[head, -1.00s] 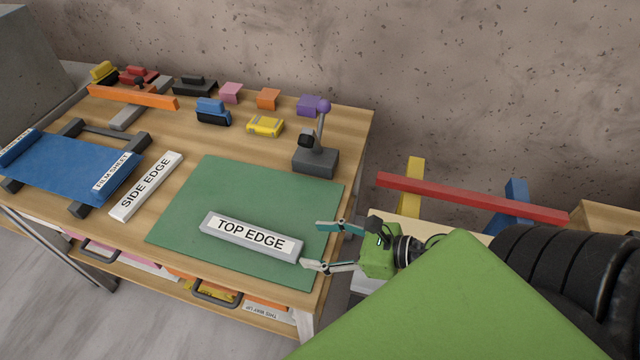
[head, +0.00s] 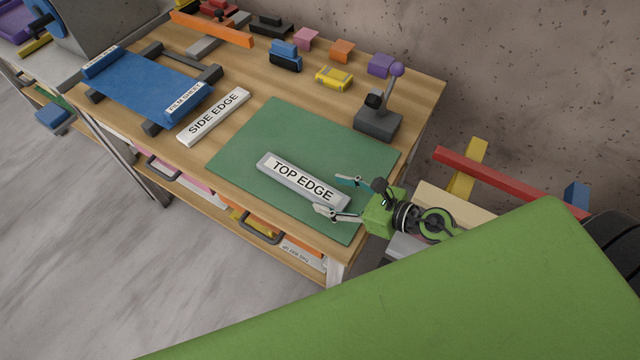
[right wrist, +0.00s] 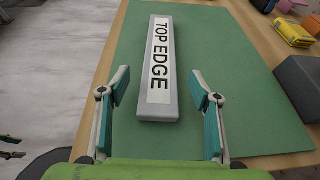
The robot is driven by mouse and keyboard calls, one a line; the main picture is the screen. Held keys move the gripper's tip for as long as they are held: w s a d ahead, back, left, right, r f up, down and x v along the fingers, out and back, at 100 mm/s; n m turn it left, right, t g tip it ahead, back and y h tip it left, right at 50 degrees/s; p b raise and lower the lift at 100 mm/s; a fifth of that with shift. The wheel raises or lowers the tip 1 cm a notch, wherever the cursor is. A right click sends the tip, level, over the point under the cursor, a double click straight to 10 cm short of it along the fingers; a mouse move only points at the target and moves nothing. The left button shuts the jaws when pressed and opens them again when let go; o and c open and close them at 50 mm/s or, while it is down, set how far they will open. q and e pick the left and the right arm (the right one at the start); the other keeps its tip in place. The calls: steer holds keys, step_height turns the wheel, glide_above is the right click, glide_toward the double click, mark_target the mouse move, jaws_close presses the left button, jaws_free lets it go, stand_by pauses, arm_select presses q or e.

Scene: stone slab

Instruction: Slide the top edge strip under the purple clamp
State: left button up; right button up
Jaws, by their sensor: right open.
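The top edge strip (head: 302,181) is a grey bar with a white "TOP EDGE" label, lying flat on the green mat (head: 262,128). It also shows in the right wrist view (right wrist: 159,70). The purple clamp (head: 378,122) has a grey base, a black part and a lever with a purple knob; it stands at the mat's far right corner. My right gripper (head: 341,198) is open at the strip's right end. In the right wrist view the teal-padded fingers (right wrist: 160,93) stand on either side of the strip's near end, with gaps. My left gripper is not in the head view.
The side edge strip (head: 214,116) lies left of the mat. A blue film sheet (head: 150,86) rests on a dark frame at the left. A yellow block (head: 333,78) and several coloured blocks line the back. A red bar (head: 500,179) lies beyond the table's right side.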

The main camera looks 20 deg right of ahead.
mark_target(317, 189)
steer(key=x, duration=0.5)
steer(key=shift+p, duration=0.3)
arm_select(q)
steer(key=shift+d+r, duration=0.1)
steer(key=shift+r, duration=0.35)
